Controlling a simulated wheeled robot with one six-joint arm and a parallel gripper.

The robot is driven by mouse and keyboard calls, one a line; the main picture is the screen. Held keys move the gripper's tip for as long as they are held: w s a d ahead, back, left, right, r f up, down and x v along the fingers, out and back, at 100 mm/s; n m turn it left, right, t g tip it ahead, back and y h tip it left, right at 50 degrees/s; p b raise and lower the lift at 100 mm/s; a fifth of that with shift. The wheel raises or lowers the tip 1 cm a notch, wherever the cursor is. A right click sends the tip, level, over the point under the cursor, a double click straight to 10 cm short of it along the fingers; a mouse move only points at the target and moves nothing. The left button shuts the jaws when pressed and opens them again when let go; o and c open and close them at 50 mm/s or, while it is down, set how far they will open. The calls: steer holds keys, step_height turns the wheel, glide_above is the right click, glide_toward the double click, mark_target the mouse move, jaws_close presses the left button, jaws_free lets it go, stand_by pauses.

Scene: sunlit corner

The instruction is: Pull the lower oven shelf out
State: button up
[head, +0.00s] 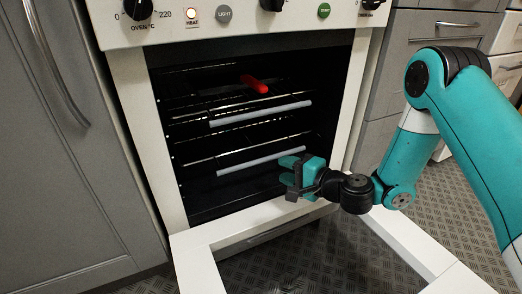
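The oven (130,85) stands with its door (200,258) folded down open. The lower shelf (262,161) is a wire rack with a pale grey front bar, inside the cavity. The upper shelf (260,113) has a similar bar and sits above it. My gripper (287,172) is at the right end of the lower shelf's bar, in front of the cavity. Its teal fingers look spread apart, with a gap facing left. The right end of the bar is close behind the fingers; I cannot tell whether they touch it.
A red object (254,84) lies on or above the upper shelf. The control panel with knobs (138,8) is above the cavity. Grey cabinets (60,140) flank the oven. The lowered door frame juts out over the patterned floor (320,262), below my gripper.

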mark_target(263, 161)
steer(key=b+x, duration=0.2)
steer(key=x, duration=0.7)
steer(key=shift+w+f+b, duration=0.1)
steer(key=shift+f+b, duration=0.05)
steer(key=shift+b, duration=0.2)
jaws_close()
